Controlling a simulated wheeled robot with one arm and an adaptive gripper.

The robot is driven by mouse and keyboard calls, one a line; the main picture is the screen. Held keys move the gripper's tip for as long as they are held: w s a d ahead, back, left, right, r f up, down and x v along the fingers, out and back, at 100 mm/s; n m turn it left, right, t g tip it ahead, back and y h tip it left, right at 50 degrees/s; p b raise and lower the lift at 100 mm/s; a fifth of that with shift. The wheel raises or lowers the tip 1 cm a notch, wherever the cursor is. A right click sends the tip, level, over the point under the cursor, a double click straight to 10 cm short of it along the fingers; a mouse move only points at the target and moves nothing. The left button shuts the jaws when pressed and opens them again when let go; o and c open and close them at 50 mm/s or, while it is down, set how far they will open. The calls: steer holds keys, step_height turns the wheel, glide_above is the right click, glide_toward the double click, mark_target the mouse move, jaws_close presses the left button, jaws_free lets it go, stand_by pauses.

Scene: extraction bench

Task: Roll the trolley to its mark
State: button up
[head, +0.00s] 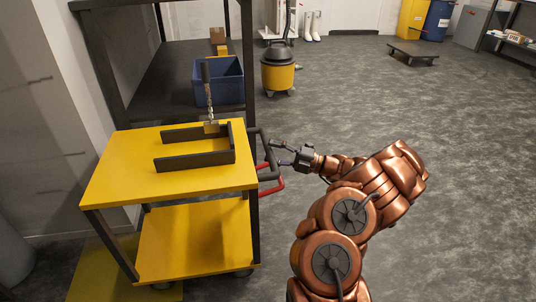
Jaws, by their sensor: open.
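The trolley (105,192) is yellow with dark legs and two decks, standing at the left. A dark push handle (266,147) sticks out from its right side, with a red bar (271,188) just below. A yellow patch on the floor (92,275), perhaps the mark, shows at the lower left; the trolley hides part of it and seems to overlap it. My gripper (274,153) is open, its fingers pointing left at the handle. I cannot tell whether they touch it or go around it.
A dark three-sided frame (190,160) and an upright drill-like tool (208,95) are on the top deck. Behind stands a dark shelf with a blue bin (218,82). A yellow-black vacuum (278,72) stands beyond. A low dark platform (412,53) is far right. The floor between is open.

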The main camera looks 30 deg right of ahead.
steer(key=shift+x, duration=1.05)
steer(key=shift+c, duration=0.5)
jaws_close()
